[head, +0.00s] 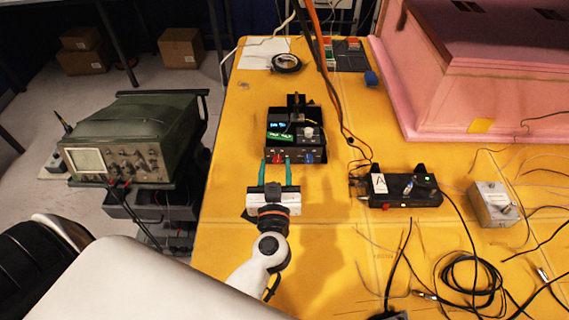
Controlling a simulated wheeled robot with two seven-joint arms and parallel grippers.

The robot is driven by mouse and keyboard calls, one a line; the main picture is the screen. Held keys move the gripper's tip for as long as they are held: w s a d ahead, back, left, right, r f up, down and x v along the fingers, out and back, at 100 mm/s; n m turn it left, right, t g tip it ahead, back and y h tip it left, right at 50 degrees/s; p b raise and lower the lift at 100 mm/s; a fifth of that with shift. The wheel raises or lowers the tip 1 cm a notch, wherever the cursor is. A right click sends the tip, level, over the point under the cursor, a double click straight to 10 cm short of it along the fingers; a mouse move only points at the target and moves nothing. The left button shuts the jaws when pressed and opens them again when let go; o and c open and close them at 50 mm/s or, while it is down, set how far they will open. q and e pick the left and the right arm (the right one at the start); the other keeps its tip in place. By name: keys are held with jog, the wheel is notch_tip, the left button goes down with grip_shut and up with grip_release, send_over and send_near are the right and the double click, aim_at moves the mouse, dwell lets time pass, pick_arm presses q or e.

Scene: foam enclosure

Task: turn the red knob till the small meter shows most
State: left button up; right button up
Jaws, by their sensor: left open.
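A black instrument box (316,148) stands on the yellow table. It has a small lit display (277,126) with blue figures, which I cannot read. A red knob (277,158) is low on its front, left of a blue knob (308,158). A grey knob (308,132) sits on its upper face. My left gripper (275,162) points at the box front, its two teal fingers open. In the picture the red knob lies between the fingertips; I cannot tell if they touch it. My right gripper is not in view.
A black box marked A (404,201) and a grey metal box (494,204) stand to the right, with loose cables (470,280) in front. A pink foam enclosure (480,110) fills the back right. A green oscilloscope (130,140) stands left, off the table.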

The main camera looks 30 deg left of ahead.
pick_arm(q)
jog(key=b, duration=0.2)
send_near(277, 162)
jog(key=shift+x, duration=0.75)
jog(key=x, duration=0.6)
jog(key=shift+p, duration=0.35)
jog(key=shift+w+a, duration=0.1)
jog(key=shift+w, duration=0.25)
jog(key=shift+w+a, duration=0.1)
jog(key=shift+w, duration=0.05)
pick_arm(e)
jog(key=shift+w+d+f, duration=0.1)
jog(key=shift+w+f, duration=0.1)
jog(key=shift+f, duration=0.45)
